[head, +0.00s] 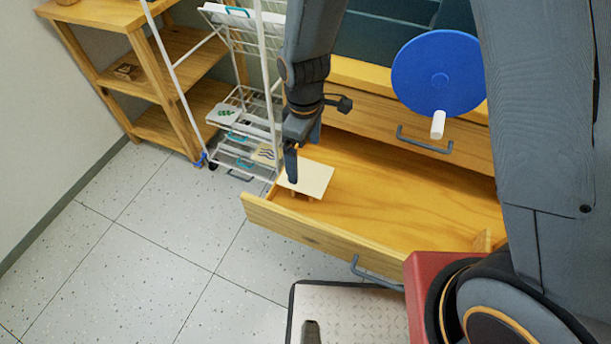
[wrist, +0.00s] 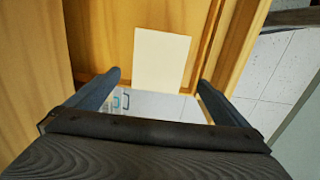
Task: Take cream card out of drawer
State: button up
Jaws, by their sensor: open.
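The cream card (head: 310,178) lies flat at the left end of the open wooden drawer (head: 400,200), raised on small supports above the drawer floor. In the wrist view the card (wrist: 161,58) shows ahead, between and beyond my two fingers. My gripper (head: 291,165) points down at the card's left edge in the head view. In the wrist view my gripper (wrist: 158,85) has its fingers wide apart with nothing between them. Whether a fingertip touches the card I cannot tell.
A white wire rack (head: 240,110) stands just left of the drawer, and a wooden shelf (head: 160,65) is farther left. A blue disc with a white handle (head: 438,75) is above the drawer. The speckled floor (head: 150,240) in front is clear.

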aim_at(306, 175)
jog(key=f, duration=0.6)
jog(key=shift+w+d+f, duration=0.1)
jog(key=shift+d+f, duration=0.1)
jog(key=shift+f, duration=0.15)
jog(key=c, duration=0.9)
